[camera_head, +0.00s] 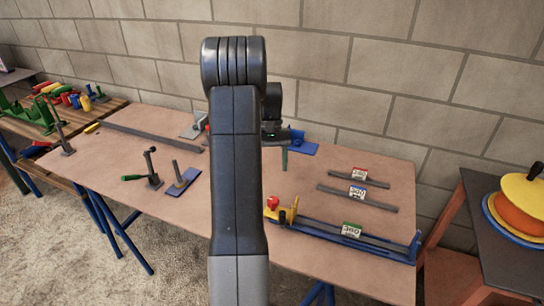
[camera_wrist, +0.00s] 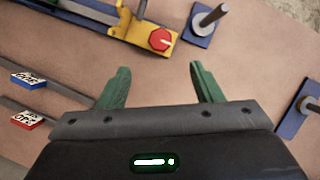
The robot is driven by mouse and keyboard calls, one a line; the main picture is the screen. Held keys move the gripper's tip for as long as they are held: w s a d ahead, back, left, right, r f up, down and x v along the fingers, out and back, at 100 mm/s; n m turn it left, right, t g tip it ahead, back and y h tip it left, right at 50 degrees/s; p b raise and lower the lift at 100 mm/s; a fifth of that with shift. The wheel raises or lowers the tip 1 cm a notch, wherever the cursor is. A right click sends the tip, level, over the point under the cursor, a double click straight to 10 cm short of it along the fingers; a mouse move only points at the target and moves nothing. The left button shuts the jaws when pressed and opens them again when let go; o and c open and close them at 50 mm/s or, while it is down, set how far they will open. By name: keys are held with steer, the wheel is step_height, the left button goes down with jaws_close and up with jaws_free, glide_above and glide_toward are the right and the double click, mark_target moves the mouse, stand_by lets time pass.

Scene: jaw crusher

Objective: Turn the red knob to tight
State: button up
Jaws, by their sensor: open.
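The red knob (camera_head: 272,202) stands on a yellow bracket (camera_head: 289,213) at the left end of a long blue fixture (camera_head: 330,236) on the table. In the wrist view, the red knob (camera_wrist: 160,40) has a flat faceted top with a pale line across it. My gripper (camera_head: 284,160) is above the table behind the fixture, partly hidden by my arm in the head view. In the wrist view, my gripper's (camera_wrist: 160,68) green fingers are wide apart and empty. The knob appears just beyond the fingertips, roughly centred between them, and nothing touches it.
Tagged grey bars (camera_head: 358,198) lie at the right. A clamp-like tool (camera_head: 152,172) stands at the left. Stacked round pieces (camera_head: 515,215) sit on a side table. Bare tabletop lies around the gripper.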

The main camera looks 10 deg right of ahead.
mark_target(273, 199)
steer(key=v, duration=0.2)
steer(key=shift+w+r, duration=0.15)
steer(key=shift+r, duration=0.1)
steer(key=x, duration=1.4)
steer(key=shift+r, duration=0.15)
